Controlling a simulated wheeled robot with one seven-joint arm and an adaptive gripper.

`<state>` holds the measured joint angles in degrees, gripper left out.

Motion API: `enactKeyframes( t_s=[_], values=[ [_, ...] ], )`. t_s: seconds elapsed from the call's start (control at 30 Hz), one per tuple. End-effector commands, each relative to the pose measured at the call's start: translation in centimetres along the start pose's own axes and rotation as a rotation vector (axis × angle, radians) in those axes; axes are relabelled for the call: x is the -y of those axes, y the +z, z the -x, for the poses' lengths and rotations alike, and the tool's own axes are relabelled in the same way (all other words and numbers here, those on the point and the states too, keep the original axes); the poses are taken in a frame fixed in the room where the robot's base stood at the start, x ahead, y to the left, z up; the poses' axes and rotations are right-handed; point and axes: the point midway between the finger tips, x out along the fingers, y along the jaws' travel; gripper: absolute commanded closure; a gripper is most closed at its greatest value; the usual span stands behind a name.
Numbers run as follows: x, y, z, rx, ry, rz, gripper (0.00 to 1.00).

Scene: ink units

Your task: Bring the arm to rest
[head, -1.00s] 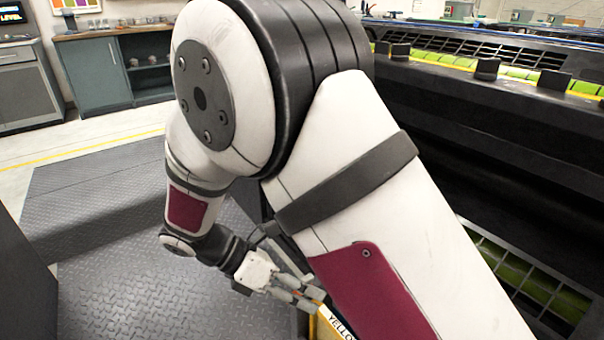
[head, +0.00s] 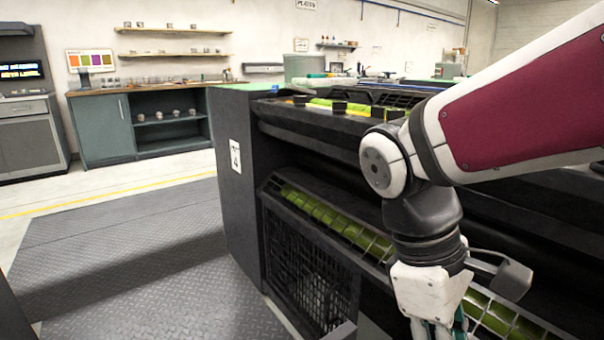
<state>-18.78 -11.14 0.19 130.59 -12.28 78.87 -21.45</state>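My arm reaches in from the right edge in the head view and bends down at its wrist. My gripper (head: 438,328) hangs below the wrist, pointing down in front of the black press unit (head: 243,225). Its fingertips are cut off by the bottom edge, so I cannot tell whether it is open or shut, or whether it holds anything. No yellow labelled container shows in the view now.
The press, marked 4, has a green roller (head: 335,219) behind a guard close to my arm. A dark tread-plate floor (head: 130,265) lies clear at the left. A workbench (head: 150,125) and a console (head: 28,130) stand at the back.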

Motion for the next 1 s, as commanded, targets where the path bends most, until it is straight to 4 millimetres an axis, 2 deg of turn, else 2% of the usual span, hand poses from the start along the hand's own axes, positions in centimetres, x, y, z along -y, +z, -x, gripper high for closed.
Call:
enactKeyframes(
  t_s=[0.1, 0.4, 0.77, 0.8, 1.0],
  values=[
    [0.8, 2.6, -0.2, -0.067, -0.032, -0.152, 0.69],
    [3.7, 7.2, -1.5, -0.219, -0.120, -0.516, 0.69],
    [6.8, 9.4, -3.3, -0.349, -0.203, -0.828, 0.69],
    [6.4, 9.5, -2.2, -0.348, -0.199, -0.818, 0.69],
    [5.7, 10.1, 0.7, -0.371, -0.188, -0.813, 0.69]
  ],
)
